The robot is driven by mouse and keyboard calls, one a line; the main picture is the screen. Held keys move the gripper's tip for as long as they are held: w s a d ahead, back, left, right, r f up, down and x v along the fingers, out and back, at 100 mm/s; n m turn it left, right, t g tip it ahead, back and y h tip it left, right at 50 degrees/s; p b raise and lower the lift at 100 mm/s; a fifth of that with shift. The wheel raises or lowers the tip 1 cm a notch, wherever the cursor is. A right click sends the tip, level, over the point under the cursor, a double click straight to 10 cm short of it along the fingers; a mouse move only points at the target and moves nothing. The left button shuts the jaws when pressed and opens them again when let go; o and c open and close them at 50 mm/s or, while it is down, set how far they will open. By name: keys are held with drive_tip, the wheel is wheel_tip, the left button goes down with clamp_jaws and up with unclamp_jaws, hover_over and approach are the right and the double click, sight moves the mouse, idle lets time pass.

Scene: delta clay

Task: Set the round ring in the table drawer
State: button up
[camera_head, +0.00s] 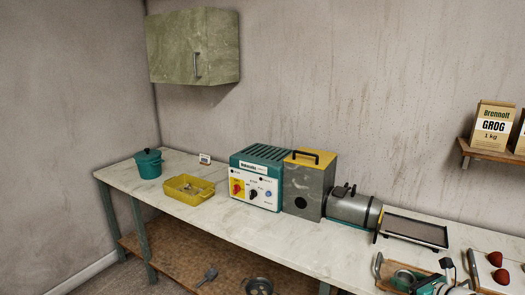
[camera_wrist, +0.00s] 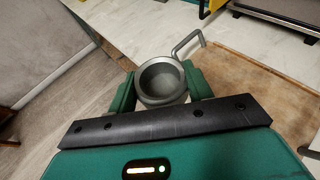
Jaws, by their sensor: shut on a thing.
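The round ring (camera_wrist: 162,80) is a thick grey ring with a deep wall, seen from above in the wrist view. My gripper (camera_wrist: 160,88) is shut on it, with a green finger on either side. A bent grey handle (camera_wrist: 188,43) is just beyond the ring. I cannot tell the ring's height above the drawer.
The pale worktop (camera_head: 240,218) holds a teal pot (camera_head: 148,164), yellow tray (camera_head: 188,190), teal control box (camera_head: 258,178), grey machine (camera_head: 309,190) and dark tray (camera_head: 414,232). Right of the drawer, a pale board (camera_head: 485,268) bears red pieces. A brown shelf (camera_head: 185,255) lies below.

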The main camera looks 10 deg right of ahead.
drive_tip(key=w+a+f+m+h, duration=0.1)
drive_tip(key=w+a+f, duration=0.3)
drive_tip(key=a, duration=0.4)
drive_tip(key=w+a+f, duration=0.3)
drive_tip(key=w+a, duration=0.1)
drive_tip(key=a, duration=0.4)
drive_tip(key=w+a+f+m+h, duration=0.1)
drive_tip(key=w+a+f, duration=0.35)
drive_tip(key=a, duration=1.45)
drive_tip(key=s+f, duration=0.4)
drive_tip(key=f, duration=0.1)
drive_tip(key=shift+s+f+h, duration=0.15)
drive_tip(key=shift+s+h, duration=0.05)
drive_tip(key=shift+h, duration=0.2)
drive_tip(key=shift+d, duration=0.15)
